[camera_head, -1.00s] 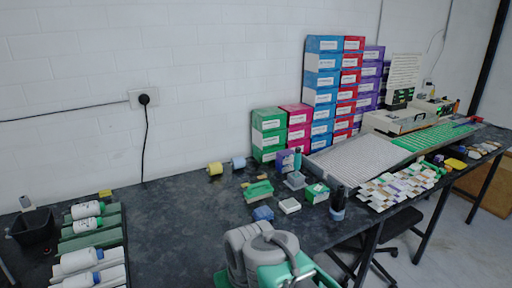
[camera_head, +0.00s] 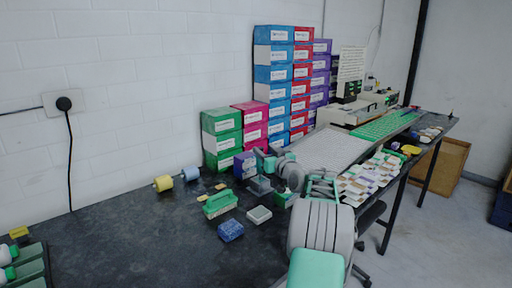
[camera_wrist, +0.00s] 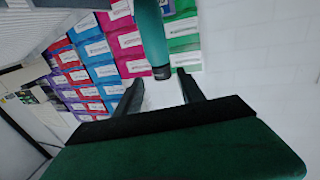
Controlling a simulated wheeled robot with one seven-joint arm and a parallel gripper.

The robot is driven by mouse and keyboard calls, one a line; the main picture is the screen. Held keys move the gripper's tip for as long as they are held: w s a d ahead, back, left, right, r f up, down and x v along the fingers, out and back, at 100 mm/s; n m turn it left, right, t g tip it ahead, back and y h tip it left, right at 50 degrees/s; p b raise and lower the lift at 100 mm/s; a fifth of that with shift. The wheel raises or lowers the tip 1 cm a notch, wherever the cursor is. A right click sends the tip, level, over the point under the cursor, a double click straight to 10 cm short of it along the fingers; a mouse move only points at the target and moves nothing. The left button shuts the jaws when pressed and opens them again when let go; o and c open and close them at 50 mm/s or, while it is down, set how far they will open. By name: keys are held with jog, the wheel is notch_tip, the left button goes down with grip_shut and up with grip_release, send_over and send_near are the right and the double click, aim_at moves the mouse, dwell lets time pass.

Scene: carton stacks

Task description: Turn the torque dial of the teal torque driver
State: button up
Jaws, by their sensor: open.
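The teal torque driver (camera_wrist: 152,32) is large in the wrist view, running down from the top edge to a dark banded end (camera_wrist: 161,72). That end lies in line with the gap between my fingertips; whether it is between them in depth I cannot tell. My gripper (camera_wrist: 160,80) is open, one finger to each side of the gap, with no visible contact. In the head view the driver is partly hidden by my wrist, above its grey stand (camera_head: 260,185). Markings on the dial are too small to read.
Stacked cartons (camera_head: 222,138) stand behind the driver against the white wall. A green-topped block (camera_head: 219,204), a blue box (camera_head: 231,231) and a small grey-white box (camera_head: 259,215) lie in front.

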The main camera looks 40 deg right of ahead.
jog(key=x, duration=0.5)
jog(key=shift+w+a+p, duration=0.15)
jog(key=shift+w+p, duration=0.2)
jog(key=shift+w, duration=0.1)
grip_shut()
